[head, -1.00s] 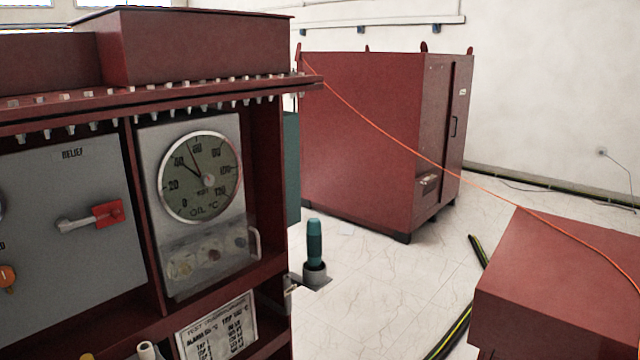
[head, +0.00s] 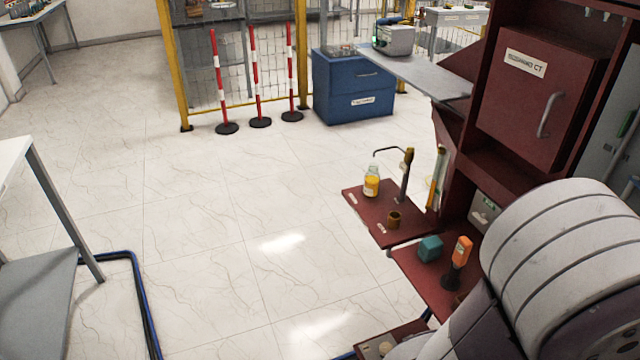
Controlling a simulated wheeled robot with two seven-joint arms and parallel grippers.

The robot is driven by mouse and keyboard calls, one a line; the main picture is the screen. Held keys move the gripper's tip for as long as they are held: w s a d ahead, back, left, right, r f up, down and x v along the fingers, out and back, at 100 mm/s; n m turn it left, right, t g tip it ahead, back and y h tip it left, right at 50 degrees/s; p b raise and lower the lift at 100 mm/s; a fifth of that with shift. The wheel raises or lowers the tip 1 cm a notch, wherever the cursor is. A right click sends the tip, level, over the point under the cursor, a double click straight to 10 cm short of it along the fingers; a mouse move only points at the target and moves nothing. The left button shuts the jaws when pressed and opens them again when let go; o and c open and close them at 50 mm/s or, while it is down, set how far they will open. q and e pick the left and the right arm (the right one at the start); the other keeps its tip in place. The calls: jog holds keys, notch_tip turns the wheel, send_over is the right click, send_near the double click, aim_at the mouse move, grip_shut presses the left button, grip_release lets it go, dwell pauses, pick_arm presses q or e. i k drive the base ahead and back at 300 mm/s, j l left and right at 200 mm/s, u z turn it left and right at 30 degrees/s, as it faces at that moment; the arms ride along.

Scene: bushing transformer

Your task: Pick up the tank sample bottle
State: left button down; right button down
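A small clear bottle with yellow-orange contents and a pale cap (head: 371,182) stands upright on a dark red shelf (head: 366,210) that juts out from the red cabinet. It looks like the tank sample bottle; its label is too small to read. A thin bent tube on a post (head: 405,175) stands just right of it, its end reaching over toward the bottle. Neither gripper is in view. One of my arms fills the lower right corner, apart from the bottle.
A brown cup (head: 394,220) stands on the same shelf. A lower red shelf holds a teal block (head: 430,248) and an orange handheld device (head: 462,251). Striped posts (head: 257,80) and a blue cabinet (head: 352,88) stand behind. The floor left of the shelf is clear.

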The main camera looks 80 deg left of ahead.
aim_at(372, 178)
jog(key=u, duration=2.6)
jog(key=i+j+z, duration=0.3)
jog(key=z, duration=0.15)
jog(key=i+j+z, duration=0.75)
jog(key=j+z, duration=0.2)
jog(key=j, duration=0.15)
jog(key=i+j+z, duration=0.15)
jog(key=j+z, duration=0.3)
jog(key=j, duration=0.2)
jog(key=j+z, duration=0.45)
jog(key=j, duration=0.2)
jog(key=j+z, duration=0.45)
jog(key=j, duration=0.25)
jog(key=k+j+z, duration=0.2)
jog(key=j+z, duration=0.3)
jog(key=j, duration=0.15)
jog(key=k+j+z, duration=0.3)
jog(key=j+z, duration=0.15)
jog(key=j, duration=0.15)
